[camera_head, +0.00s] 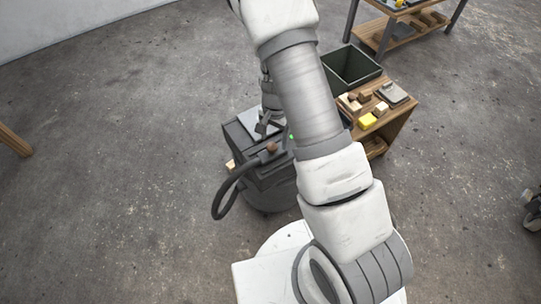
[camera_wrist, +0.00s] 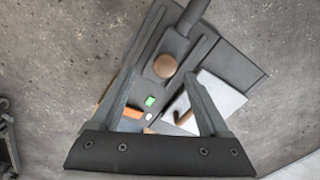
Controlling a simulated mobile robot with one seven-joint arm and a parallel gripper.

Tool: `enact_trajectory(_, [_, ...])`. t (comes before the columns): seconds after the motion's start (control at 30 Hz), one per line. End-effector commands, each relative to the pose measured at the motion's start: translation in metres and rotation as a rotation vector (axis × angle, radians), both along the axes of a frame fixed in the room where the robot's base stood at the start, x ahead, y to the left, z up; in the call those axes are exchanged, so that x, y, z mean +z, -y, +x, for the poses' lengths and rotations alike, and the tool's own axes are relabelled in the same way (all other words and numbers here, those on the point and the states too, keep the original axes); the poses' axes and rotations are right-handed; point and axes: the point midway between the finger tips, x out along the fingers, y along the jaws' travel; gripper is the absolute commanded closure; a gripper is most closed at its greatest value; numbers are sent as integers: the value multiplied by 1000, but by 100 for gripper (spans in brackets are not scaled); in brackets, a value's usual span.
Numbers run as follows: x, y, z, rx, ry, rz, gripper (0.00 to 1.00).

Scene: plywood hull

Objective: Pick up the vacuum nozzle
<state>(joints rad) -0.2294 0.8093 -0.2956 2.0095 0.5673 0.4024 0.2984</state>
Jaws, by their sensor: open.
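A dark grey vacuum unit (camera_head: 275,172) stands left of my arm in the head view, with a black hose (camera_head: 215,203) looping off its left side. In the wrist view its top (camera_wrist: 158,95) carries a round brown knob (camera_wrist: 165,66) and a green light. A dark tube (camera_wrist: 193,14) reaches the top edge there; I cannot tell whether it is the vacuum nozzle or part of the hose. My gripper (camera_wrist: 162,76) is open above the unit, its fingers either side of the knob's near side, with nothing seen held. It also shows in the head view (camera_head: 263,127), partly behind my arm.
A second bench (camera_head: 372,33) is at the back. Open concrete floor lies left and right.

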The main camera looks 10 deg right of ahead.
Motion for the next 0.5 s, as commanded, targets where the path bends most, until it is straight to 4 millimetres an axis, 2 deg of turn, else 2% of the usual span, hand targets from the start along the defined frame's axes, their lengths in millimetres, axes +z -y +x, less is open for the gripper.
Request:
enact_trajectory(0.17, [-13, -2, 1, -1, -1, 0, 21])
enact_trajectory(0.4, [-48, -7, 4, -1, -1, 0, 21])
enact_trajectory(0.5, [-54, -6, 4, -1, 0, 0, 21])
